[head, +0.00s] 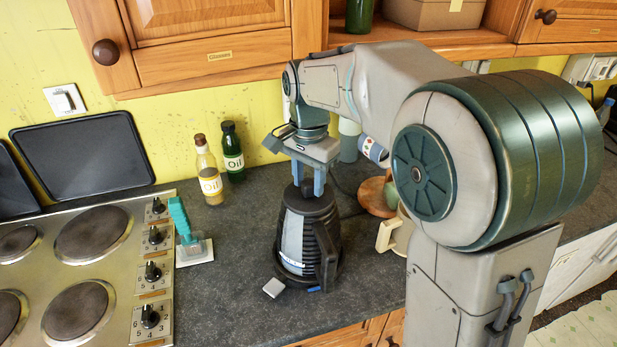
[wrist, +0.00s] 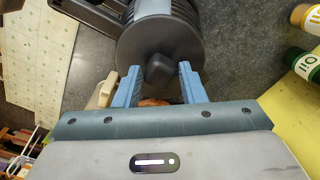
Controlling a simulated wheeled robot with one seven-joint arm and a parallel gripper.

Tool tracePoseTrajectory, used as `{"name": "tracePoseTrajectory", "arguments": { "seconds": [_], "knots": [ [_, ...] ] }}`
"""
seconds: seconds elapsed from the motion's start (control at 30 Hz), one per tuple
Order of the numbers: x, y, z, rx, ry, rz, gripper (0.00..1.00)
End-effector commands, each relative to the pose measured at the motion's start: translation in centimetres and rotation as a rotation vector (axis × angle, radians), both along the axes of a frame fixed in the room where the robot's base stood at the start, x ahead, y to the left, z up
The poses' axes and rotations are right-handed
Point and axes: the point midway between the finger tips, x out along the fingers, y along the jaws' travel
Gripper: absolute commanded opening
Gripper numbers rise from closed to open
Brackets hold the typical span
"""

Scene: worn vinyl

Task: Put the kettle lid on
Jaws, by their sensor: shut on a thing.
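The kettle (head: 292,238), black and grey with a dark handle on its right side, stands upright on the dark worktop. The dark kettle lid (head: 307,204) is at the kettle's top, directly over its opening. I cannot tell whether it is fully seated. My gripper (head: 308,187) points down above the kettle, with its two blue fingers on either side of the lid's knob. In the wrist view, the knob of the lid (wrist: 162,72) sits between the fingertips of my gripper (wrist: 160,80), and the dark ribbed kettle body shows beyond it.
A small grey block (head: 273,287) lies in front of the kettle. A cream mug (head: 394,235) stands close on its right. Two oil bottles (head: 209,172) stand behind left. Wall cupboards overhang the back of the worktop.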

Motion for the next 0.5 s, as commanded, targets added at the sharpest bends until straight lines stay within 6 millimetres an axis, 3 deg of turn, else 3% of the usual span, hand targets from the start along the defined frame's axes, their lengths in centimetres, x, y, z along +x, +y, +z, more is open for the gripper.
{"name": "tracePoseTrajectory", "arguments": {
  "seconds": [0.43, 0.47, 0.5],
  "knots": [
    [-0.01, 0.00, -0.01, 0.000, 0.001, 0.000, 0.12],
    [-0.01, 0.00, -0.01, 0.000, 0.001, 0.000, 0.42],
    [-0.01, 0.00, -0.01, 0.000, 0.001, 0.000, 0.54]
  ]
}}
